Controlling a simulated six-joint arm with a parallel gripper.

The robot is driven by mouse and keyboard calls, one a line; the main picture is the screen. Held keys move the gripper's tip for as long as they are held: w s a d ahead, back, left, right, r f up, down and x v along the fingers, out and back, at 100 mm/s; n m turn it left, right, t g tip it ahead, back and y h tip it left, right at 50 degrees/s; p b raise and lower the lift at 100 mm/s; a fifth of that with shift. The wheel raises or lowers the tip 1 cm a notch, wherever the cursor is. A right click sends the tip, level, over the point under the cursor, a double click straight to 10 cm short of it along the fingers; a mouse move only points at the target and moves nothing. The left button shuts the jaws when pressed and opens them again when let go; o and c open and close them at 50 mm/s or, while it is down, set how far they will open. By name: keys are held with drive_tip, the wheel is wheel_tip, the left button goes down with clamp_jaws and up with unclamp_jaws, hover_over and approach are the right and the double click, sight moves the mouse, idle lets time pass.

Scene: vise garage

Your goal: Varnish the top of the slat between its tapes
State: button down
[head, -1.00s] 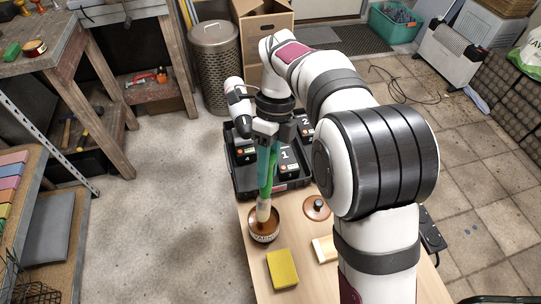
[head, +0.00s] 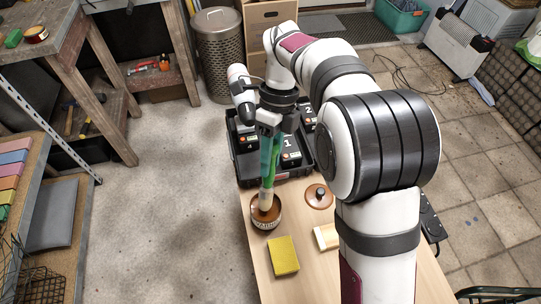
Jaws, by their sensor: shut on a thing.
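My gripper (head: 268,128) is shut on the green handle of a brush (head: 266,165). The brush points down, and its pale bristles (head: 265,200) are at the mouth of an open varnish tin (head: 263,220) on the wooden table. I cannot tell how deep the bristle tips sit in the tin. A pale wooden piece (head: 325,237), perhaps the end of the slat, shows at the right of the table, mostly hidden behind my arm. No tape can be made out on it.
A yellow sponge-like block (head: 283,257) lies in front of the tin. A brown lid with a dark knob (head: 319,196) lies to its right. A black tray with numbered batteries (head: 270,181) stands behind the tin. A power strip (head: 432,217) lies at the right edge.

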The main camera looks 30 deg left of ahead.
drive_tip(key=shift+f, duration=0.7)
idle(1.1)
drive_tip(key=shift+r, duration=3.6)
drive_tip(key=w+d+r+n+t+h, duration=0.1)
drive_tip(key=w+d+n, duration=0.1)
drive_tip(key=d+n, duration=0.4)
drive_tip(key=w+d+r+n+t+h, duration=0.1)
drive_tip(key=d+n, duration=0.5)
drive_tip(key=d, duration=0.7)
drive_tip(key=w+d+r+n+t, duration=0.2)
drive_tip(key=w+d+n, duration=0.2)
drive_tip(key=d, duration=0.6)
drive_tip(key=shift+r+n+t+h, duration=0.4)
drive_tip(key=shift+n, duration=0.5)
